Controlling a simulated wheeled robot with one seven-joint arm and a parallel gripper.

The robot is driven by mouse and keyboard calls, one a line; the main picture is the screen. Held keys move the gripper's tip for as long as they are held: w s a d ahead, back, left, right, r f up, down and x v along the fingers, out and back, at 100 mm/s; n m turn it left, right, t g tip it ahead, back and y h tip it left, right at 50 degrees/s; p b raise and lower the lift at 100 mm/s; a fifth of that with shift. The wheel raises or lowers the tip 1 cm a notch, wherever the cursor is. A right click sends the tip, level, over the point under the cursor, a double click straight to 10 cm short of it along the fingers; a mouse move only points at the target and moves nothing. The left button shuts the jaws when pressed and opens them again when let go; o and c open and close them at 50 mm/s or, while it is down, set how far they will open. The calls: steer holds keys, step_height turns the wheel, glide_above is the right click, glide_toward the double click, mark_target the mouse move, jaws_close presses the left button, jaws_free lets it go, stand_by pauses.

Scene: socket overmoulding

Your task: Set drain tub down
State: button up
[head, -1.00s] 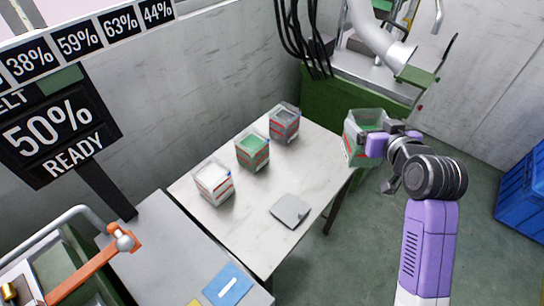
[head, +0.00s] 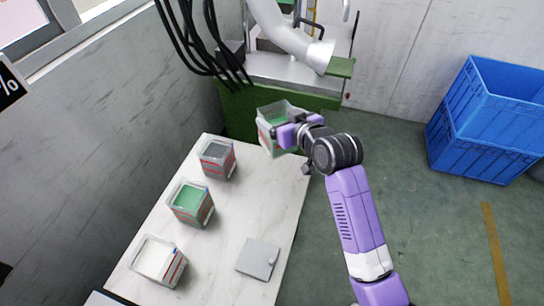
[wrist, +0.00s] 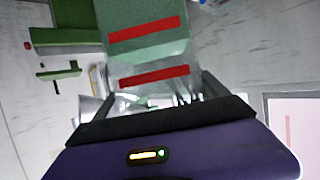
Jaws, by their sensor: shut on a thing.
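My gripper (head: 298,132) is shut on a clear tub with green contents and red stripes, the drain tub (head: 268,136). It holds the tub up near the far right corner of the white table (head: 224,258). Whether the tub's base touches anything is not clear. In the wrist view the held tub (wrist: 148,45) shows its green body and red bands above the gripper's dark front edge. The fingertips are partly hidden by the tub and the gripper body.
Three similar tubs stand in a row on the table: grey (head: 218,158), green (head: 191,203) and white (head: 158,261). A flat grey lid (head: 257,259) lies near the front right. A green machine (head: 250,104) stands behind. Blue crates (head: 490,120) are stacked at the right.

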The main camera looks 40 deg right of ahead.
step_height(320, 180, down, 15)
stand_by(0.5)
steer(key=shift+f, duration=0.15)
steer(key=o, duration=2)
steer(key=s+a+r+y, duration=0.1)
steer(key=s+a+r, duration=0.3)
steer(key=s, duration=0.9)
steer(key=s+a+r+n+t, duration=0.1)
steer(key=s+a+r, duration=0.4)
steer(key=s, duration=0.8)
steer(key=s+a+r+n+y, duration=0.1)
steer(key=s+a+r, duration=0.4)
steer(key=s, duration=0.8)
steer(key=shift+s+a+r+t+y+b, duration=0.1)
steer(key=shift+a+r+t+y+b, duration=0.1)
steer(key=shift+a, duration=0.7)
steer(key=shift+s+a+r+t+y+b, duration=0.1)
steer(key=shift+a+b, duration=0.1)
steer(key=shift+a, duration=0.7)
